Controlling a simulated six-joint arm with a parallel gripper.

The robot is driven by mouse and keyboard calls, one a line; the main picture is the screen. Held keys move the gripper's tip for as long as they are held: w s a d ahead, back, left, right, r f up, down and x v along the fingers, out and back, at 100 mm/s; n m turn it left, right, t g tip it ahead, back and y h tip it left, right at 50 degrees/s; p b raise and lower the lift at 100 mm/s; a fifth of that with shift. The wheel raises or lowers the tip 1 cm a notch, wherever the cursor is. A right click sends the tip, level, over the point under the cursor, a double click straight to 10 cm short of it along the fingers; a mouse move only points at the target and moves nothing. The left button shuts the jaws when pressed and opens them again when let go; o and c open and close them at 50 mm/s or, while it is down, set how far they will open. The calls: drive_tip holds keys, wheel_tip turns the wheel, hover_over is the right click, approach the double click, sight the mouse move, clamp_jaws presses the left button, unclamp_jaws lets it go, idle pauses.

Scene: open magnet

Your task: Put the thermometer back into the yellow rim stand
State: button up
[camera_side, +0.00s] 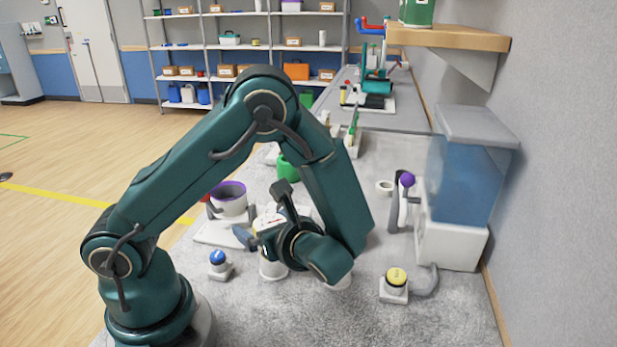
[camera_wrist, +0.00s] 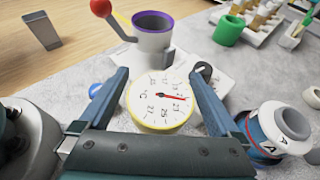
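The thermometer (camera_wrist: 160,98) has a round white dial with numbers, a red needle and a yellow edge. In the wrist view it faces me between the two blue fingers of my gripper (camera_wrist: 160,76). The fingers are spread about as wide as the dial, with narrow gaps beside it; whether they press on it is unclear. I cannot tell whether the yellow edge belongs to the dial or to a stand's rim, nor whether the two are joined.
A purple-rimmed white cup (camera_side: 228,200) stands at left, with a green cup (camera_side: 288,167) behind. A blue button (camera_side: 217,259) is in front at left, a yellow button (camera_side: 396,279) at right. A water tank (camera_side: 467,180) stands by the wall.

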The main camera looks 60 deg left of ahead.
drive_tip(key=shift+r, duration=0.1)
drive_tip(key=shift+d+r, duration=0.15)
drive_tip(key=shift+d, duration=0.15)
drive_tip(key=v, duration=1.1)
drive_tip(key=s+r+n+t+h, duration=0.2)
drive_tip(key=n+h, duration=0.4)
drive_tip(key=n, duration=0.3)
drive_tip(key=s+d+r+n+t+h, duration=0.1)
drive_tip(key=s+r+n+t+h, duration=0.1)
drive_tip(key=n+h, duration=0.5)
drive_tip(key=shift+s+d+r+n+t, duration=0.2)
drive_tip(key=shift+s+r+n+t, duration=0.2)
drive_tip(key=shift+n+t, duration=0.5)
